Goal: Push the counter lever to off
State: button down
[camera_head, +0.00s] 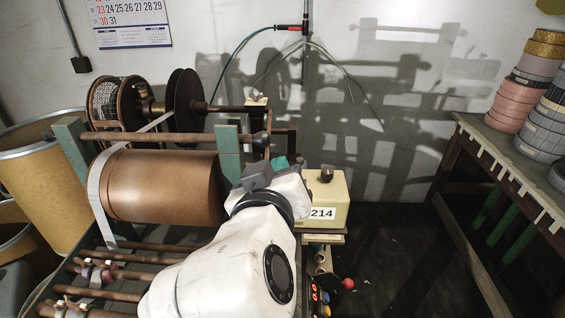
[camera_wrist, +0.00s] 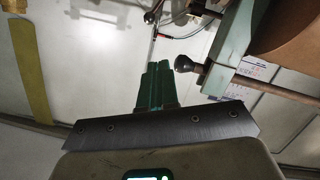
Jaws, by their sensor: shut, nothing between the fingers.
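A cream box (camera_head: 331,188) marked "214", with a dark knob on top, stands just right of my gripper. Below it is a small counter panel (camera_head: 315,297) with red digits, partly hidden by my arm. A lever with a red ball tip (camera_head: 348,283) sticks out right of the panel. I cannot tell its setting. My gripper (camera_head: 283,162) is raised left of the cream box, well above the red ball. In the wrist view its green fingers (camera_wrist: 156,87) are shut together, with nothing between them. The red ball does not show in the wrist view.
A copper-coloured roller (camera_head: 160,187) between green posts is left of my arm. A dark-tipped rod end (camera_wrist: 183,63) shows near the fingers in the wrist view. Tape rolls stand on a table (camera_head: 495,150) at right. Dark floor right of the counter looks clear.

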jog(key=v, duration=0.5)
jog(key=shift+s+a, duration=0.15)
jog(key=shift+s, duration=0.15)
